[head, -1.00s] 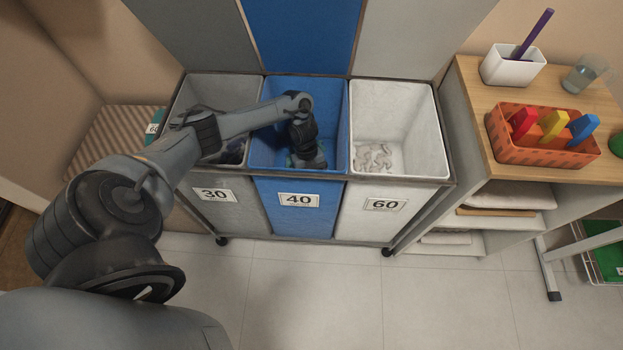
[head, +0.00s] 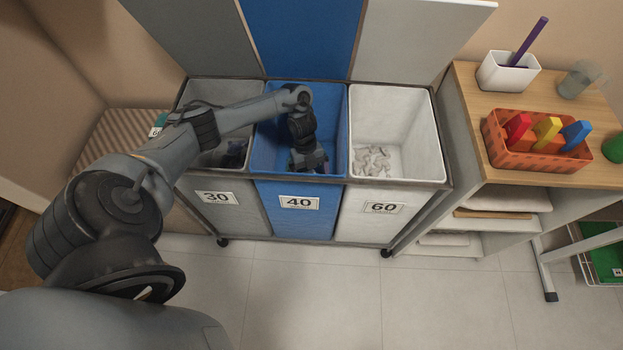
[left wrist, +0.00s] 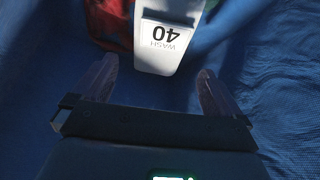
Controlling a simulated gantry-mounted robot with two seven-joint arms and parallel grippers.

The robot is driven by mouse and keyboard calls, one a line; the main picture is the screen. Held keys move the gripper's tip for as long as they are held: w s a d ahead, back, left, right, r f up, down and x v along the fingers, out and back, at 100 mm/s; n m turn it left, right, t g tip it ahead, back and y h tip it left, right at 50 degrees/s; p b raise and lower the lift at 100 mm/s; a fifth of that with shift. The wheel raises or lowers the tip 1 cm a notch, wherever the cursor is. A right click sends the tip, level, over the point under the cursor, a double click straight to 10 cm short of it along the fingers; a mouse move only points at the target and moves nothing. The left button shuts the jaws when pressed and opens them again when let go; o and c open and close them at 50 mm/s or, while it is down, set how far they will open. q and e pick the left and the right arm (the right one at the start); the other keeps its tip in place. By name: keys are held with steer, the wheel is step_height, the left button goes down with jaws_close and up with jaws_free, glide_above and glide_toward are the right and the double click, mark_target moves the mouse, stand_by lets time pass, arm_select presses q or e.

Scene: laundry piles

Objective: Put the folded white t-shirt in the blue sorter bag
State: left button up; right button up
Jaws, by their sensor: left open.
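The blue sorter bag (head: 335,120) is the middle one of three, with a tag reading 40. My left gripper (head: 308,163) reaches down inside it, and its lower part is partly hidden by the front rim. In the left wrist view the gripper (left wrist: 155,80) has its fingers spread with nothing between the tips. My right gripper is not in view.
A grey bag (head: 205,95) tagged 30 holds dark laundry on the left. A white bag (head: 425,120) tagged 60 holds pale laundry on the right. A wooden-topped shelf (head: 470,85) stands right of the sorter. The tiled floor in front is clear.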

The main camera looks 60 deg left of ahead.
arm_select(q)
steer(key=shift+p+v, duration=0.95)
steer(key=shift+v, duration=1.4)
